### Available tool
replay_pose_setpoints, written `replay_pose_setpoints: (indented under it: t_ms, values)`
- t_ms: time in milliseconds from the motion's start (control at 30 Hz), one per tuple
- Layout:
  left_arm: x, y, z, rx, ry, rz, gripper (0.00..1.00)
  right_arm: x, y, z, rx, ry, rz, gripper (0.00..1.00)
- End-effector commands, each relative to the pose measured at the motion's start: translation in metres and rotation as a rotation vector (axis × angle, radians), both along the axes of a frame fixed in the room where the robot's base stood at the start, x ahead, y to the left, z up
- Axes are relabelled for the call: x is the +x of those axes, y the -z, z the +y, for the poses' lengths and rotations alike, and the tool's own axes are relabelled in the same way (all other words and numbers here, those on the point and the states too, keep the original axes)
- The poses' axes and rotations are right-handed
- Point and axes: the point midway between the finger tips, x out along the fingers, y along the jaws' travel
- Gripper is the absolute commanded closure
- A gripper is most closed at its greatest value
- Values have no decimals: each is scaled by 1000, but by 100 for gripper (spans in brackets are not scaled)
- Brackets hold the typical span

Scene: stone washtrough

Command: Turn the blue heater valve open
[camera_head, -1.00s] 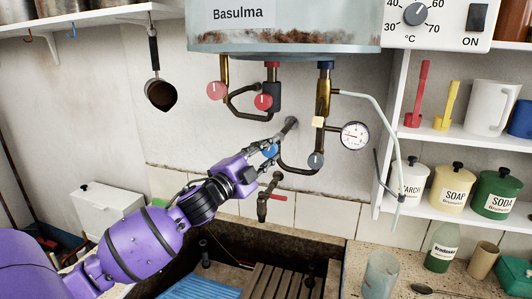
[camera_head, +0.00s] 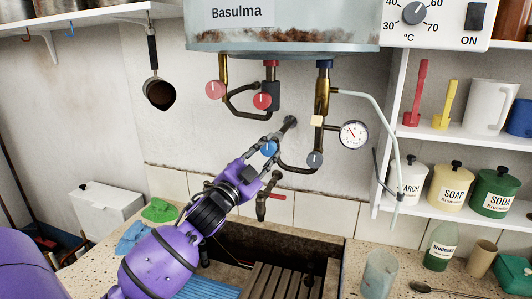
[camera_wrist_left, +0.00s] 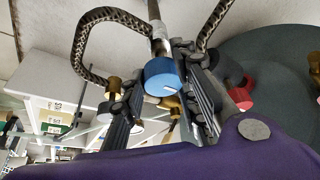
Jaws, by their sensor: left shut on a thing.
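The blue heater valve (camera_head: 269,148) is a round knob on the pipework below the heater tank (camera_head: 280,45). My left gripper (camera_head: 266,144) reaches up to it from the lower left and is shut on it. In the left wrist view the blue knob (camera_wrist_left: 163,74) sits between the two dark fingers, with a short white mark on its face. How far the valve is turned is hard to tell. My right gripper is out of view.
Two red knobs (camera_head: 215,90) (camera_head: 262,101), a grey knob (camera_head: 315,160) and a round gauge (camera_head: 354,134) are close by on the pipes. A red-handled tap (camera_head: 262,206) is just below. A shelf with jars (camera_head: 452,187) stands at the right.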

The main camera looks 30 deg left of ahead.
Motion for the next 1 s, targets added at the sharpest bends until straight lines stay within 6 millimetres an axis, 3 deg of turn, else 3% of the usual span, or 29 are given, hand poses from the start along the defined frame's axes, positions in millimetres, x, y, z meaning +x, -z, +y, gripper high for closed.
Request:
replay_pose_setpoints:
  t_ms: [33,100,133,233,767,1000]
  values:
    - [1,13,-3,-8,6,21,98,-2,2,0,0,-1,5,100]
    - [1,13,-3,-8,6,21,98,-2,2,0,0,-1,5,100]
    - [1,13,-3,-8,6,21,71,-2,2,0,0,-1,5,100]
    - [1,12,-3,-7,5,20,58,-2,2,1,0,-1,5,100]
    - [-1,5,-1,-1,2,9,58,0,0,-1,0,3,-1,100]
    - [-34,16,1,-2,1,11,58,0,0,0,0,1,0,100]
